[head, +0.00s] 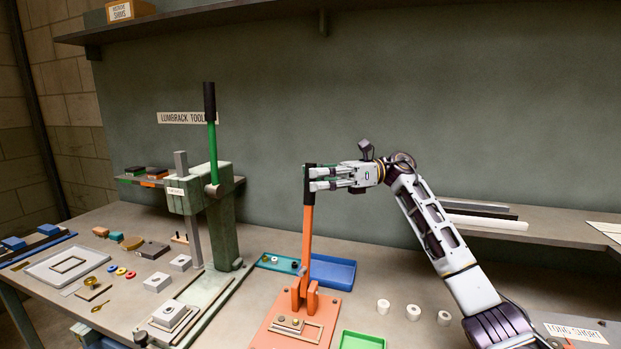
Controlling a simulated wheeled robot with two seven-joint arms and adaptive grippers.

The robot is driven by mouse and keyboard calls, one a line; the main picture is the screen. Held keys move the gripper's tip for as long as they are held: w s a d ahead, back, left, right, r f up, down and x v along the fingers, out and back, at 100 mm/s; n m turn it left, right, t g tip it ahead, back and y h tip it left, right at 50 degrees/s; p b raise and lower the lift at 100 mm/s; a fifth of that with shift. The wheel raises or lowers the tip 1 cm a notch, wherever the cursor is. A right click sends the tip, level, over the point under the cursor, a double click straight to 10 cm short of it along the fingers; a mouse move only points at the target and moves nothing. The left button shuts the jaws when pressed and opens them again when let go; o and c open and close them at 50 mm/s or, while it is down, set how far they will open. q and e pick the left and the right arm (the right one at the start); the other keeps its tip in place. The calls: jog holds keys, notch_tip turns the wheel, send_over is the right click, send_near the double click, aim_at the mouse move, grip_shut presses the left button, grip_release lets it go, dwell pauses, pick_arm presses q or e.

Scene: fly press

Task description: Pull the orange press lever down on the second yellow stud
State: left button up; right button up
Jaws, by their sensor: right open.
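The orange press lever (307,235) stands nearly upright on the orange press, with a black grip (309,198) at its top. The press base (262,335) lies at the front middle of the bench. A tan frame with small round pieces sits on it; I cannot tell which piece is the second yellow stud. My right gripper (318,179) comes in from the right at the height of the black grip. Its fingers are open and reach to the grip; I cannot tell whether they touch it. My left gripper is not in view.
A green press with a green lever (212,150) stands to the left. A blue tray (332,271) lies behind the orange press, and a green tray (362,341) lies to its front right. Small parts cover the left bench.

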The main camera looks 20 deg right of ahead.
jog(key=shift+a, duration=0.8)
grip_shut()
